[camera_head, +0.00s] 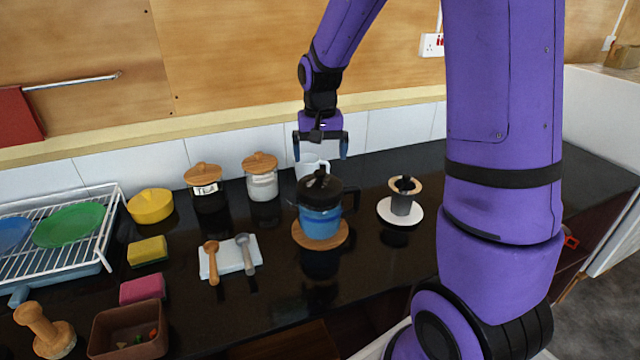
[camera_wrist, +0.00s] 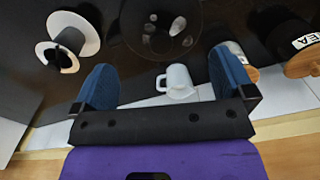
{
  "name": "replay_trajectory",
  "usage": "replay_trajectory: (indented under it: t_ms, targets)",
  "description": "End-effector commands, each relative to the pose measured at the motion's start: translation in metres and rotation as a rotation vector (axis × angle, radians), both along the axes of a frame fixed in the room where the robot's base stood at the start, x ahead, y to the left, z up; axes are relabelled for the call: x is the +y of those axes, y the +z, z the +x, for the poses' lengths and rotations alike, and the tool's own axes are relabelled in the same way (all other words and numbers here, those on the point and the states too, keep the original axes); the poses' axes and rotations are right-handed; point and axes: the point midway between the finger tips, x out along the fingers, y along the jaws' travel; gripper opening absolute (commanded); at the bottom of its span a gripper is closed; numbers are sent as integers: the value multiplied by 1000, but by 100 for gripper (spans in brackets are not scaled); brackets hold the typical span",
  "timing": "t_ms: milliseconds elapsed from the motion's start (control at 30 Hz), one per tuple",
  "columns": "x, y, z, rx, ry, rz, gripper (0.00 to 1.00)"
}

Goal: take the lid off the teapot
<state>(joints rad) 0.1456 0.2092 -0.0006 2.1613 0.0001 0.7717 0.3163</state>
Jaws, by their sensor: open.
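The teapot (camera_head: 320,222) has a blue body, a black handle on its right and stands upright on a round wooden trivet (camera_head: 299,237). Its black lid (camera_head: 322,188) sits on top, with a small knob. In the wrist view a dark, glossy round shape, apparently the lid (camera_wrist: 150,22), shows at the top edge, partly cut off. My gripper (camera_head: 320,152) is open and empty, above and behind the teapot in the head view. In the wrist view its blue fingers (camera_wrist: 160,66) are wide apart, with a white mug (camera_wrist: 176,84) visible between and beyond them.
The white mug (camera_head: 308,164) stands behind the teapot near the tiled wall. Two wooden-lidded jars (camera_head: 262,185) (camera_head: 208,196) stand left of it. Spoons lie on a white cloth (camera_head: 229,252) at left.

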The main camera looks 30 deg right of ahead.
Motion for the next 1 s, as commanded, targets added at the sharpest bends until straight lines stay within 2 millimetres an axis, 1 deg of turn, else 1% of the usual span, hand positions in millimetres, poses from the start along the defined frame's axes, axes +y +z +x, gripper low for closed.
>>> replay_trajectory:
  t_ms: [33, 100, 267, 500, 600, 700, 900, 933, 967, 1000]
  targets:
    - [0, -7, 0, 3, 0, 0, 100]
    - [0, -12, 0, 1, 0, 0, 100]
    - [0, -21, 0, 1, 0, 0, 100]
    - [-2, -53, 3, 2, 0, 0, 100]
    - [-2, -63, 3, 1, 0, 0, 100]
    - [-2, -68, 3, 0, 0, 0, 100]
    - [-2, -68, 3, -1, 0, 0, 100]
    - [-2, -68, 3, -1, 0, 0, 98]
    - [-2, -68, 3, -1, 0, 0, 91]
    - [-2, -68, 3, -1, 0, 0, 82]
